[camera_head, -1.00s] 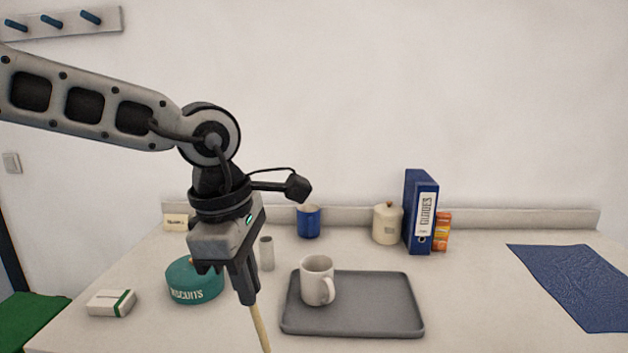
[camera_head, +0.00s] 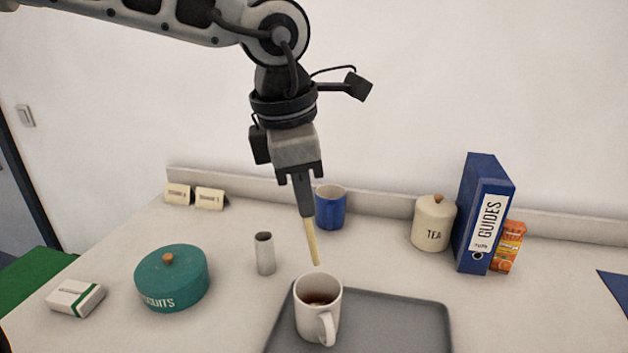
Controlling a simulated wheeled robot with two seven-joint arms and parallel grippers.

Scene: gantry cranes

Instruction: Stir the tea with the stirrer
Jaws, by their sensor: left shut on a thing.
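A white mug (camera_head: 312,318) with dark tea in it stands upright on the left part of a grey tray (camera_head: 398,318), its handle toward the front right. My left gripper (camera_head: 306,212) is shut on a thin pale wooden stirrer (camera_head: 312,243), which points down with a slight tilt. The stirrer's lower tip shows just above the mug's back rim in the picture; how far it is from the rim in depth I cannot tell. The stirrer's upper end is hidden in the jaws. My right gripper is not in view.
A blue mug (camera_head: 331,209) stands behind the gripper and a slim grey cylinder (camera_head: 265,254) left of the tray. A green biscuit tin (camera_head: 172,280) and a small white box (camera_head: 75,298) are left. A tea canister (camera_head: 433,224) and blue binder (camera_head: 483,214) stand back right.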

